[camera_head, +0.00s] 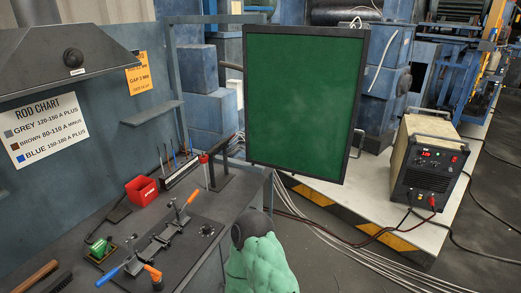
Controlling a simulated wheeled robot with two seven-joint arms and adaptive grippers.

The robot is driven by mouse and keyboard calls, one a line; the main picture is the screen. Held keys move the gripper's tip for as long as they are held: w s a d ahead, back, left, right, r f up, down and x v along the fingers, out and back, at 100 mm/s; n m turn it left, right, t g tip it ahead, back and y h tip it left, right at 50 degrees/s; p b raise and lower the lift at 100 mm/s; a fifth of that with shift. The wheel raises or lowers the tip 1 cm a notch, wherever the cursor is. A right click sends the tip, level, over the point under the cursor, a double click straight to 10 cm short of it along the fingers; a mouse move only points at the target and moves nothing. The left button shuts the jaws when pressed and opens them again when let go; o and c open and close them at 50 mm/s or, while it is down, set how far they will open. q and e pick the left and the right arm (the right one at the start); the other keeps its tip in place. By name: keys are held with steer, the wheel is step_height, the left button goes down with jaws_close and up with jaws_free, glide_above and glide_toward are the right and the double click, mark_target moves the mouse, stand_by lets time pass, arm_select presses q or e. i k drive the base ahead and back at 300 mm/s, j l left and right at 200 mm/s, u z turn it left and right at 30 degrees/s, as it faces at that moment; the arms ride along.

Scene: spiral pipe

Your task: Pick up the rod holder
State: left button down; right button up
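A small red-topped tool (204,158), which looks like the rod holder, stands near the back right of the dark workbench. A thin red-and-grey length reaches down from it, and a dark upright stand (222,172) is right beside it. A narrow rack (180,173) with several thin upright rods is just to its left. I cannot tell whether the red-topped tool rests on the stand or only near it. Neither of my grippers can be made out in this view.
A red box (141,190) and a clamp fixture with orange and blue handles (160,238) occupy the bench (75,234). A green lumpy thing with a dark round part (262,258) rises at the bottom centre. A green screen (304,100) and a welding machine (428,166) stand right.

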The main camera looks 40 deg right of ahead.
mark_target(214, 150)
steer(key=z, duration=1)
steer(key=u, duration=2.1)
steer(key=z, duration=2.1)
steer(key=i+l+u, duration=0.1)
steer(key=u, duration=1.05)
steer(key=i+l+u, duration=0.1)
steer(key=l+u, duration=0.3)
steer(key=l, duration=0.4)
steer(key=l+u, duration=0.45)
steer(key=l, duration=0.35)
steer(key=k+l+u, duration=0.2)
steer(key=l+u, duration=0.2)
steer(key=l, duration=0.35)
